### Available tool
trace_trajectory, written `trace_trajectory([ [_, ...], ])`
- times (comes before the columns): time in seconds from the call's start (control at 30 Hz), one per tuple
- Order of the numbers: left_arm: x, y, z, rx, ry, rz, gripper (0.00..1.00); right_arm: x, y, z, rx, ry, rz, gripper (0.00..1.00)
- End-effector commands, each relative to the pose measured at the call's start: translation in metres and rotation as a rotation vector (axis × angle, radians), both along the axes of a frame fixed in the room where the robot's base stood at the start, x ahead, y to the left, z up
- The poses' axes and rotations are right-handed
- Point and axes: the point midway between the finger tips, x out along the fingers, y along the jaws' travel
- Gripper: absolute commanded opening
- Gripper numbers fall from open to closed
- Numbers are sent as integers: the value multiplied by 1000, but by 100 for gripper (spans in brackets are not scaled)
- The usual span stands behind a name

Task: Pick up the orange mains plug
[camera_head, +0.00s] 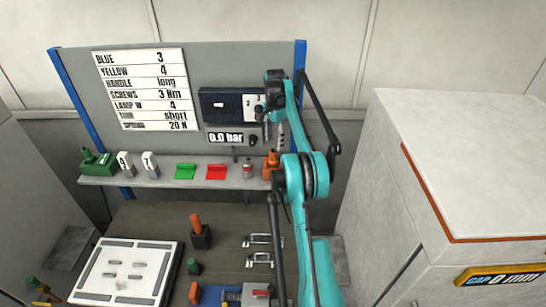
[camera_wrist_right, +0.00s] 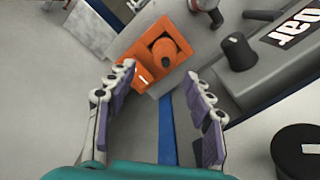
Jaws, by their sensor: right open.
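The orange mains plug (camera_head: 270,163) sits at the right end of the shelf, partly hidden behind my right arm in the head view. In the right wrist view, the plug (camera_wrist_right: 162,56) shows as a squarish orange body with a round raised part, lying just beyond the fingertips. My right gripper (camera_wrist_right: 160,76) is open and empty, with its two fingers spread either side of the line to the plug. In the head view my right gripper (camera_head: 269,122) points down above the shelf's right end. My left gripper is not in view.
A display box (camera_head: 228,103) is on the panel behind the gripper. A black knob (camera_wrist_right: 238,52) lies right of the plug. A white cabinet (camera_head: 470,150) stands at right.

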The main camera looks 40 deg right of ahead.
Motion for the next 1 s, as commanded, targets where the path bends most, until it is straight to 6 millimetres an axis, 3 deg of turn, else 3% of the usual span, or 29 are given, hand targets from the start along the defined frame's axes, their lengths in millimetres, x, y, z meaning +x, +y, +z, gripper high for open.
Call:
trace_trajectory([
  [0.5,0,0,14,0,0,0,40,8,2,-67,0,-1,1,52],
  [0.8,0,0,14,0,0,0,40,8,2,-74,0,-1,2,52],
  [1.0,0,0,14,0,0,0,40,8,2,-74,0,-1,2,0],
])
